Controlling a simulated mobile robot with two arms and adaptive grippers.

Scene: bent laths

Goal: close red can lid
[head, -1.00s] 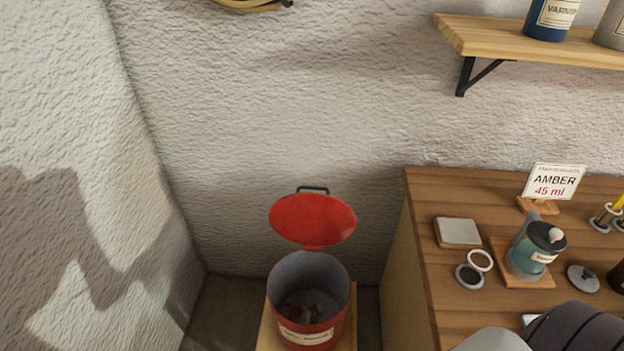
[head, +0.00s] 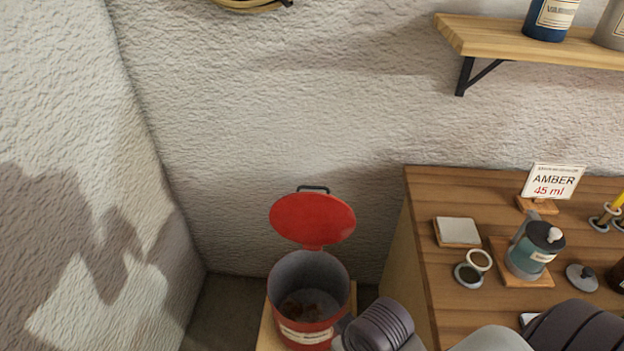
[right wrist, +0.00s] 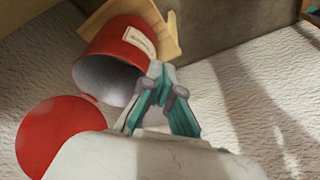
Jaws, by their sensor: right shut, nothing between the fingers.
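The red can (head: 312,328) stands on a wooden base in the head view, with brownish contents inside. Its round red lid (head: 312,217) is open, tilted up against its hinge behind the can, with a dark handle at the top. In the right wrist view, the can (right wrist: 112,42) and its open lid (right wrist: 58,128) show at the left. My right gripper (right wrist: 157,66) is shut and empty, its fingertips in front of the can near its rim. In the head view only part of my right arm shows beside the can; its fingers are hidden. My left gripper is not in view.
A wooden workbench (head: 455,285) stands right of the can, holding a teal jar (head: 527,255), a pale square block (head: 457,231), small round dishes and an AMBER 45 ml sign (head: 554,182). A wooden shelf (head: 490,38) is above. Rough walls stand behind and left.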

